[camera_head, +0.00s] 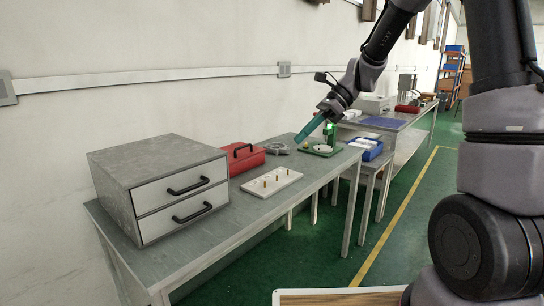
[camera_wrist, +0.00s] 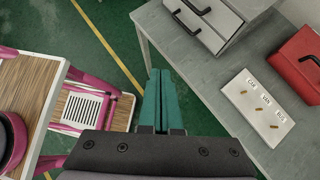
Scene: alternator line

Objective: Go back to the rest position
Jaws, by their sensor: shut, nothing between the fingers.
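My gripper (camera_head: 299,139) has teal fingers and is in the air above the far part of the grey workbench (camera_head: 242,222) in the head view, pointing down to the left. In the wrist view my gripper (camera_wrist: 161,80) shows its two teal fingers side by side, shut and empty. There it appears over the green floor beside the bench edge. It holds nothing and I see it touching nothing.
A pink-framed wooden piece (camera_wrist: 92,107) is left in the wrist view. Green floor is clear at right.

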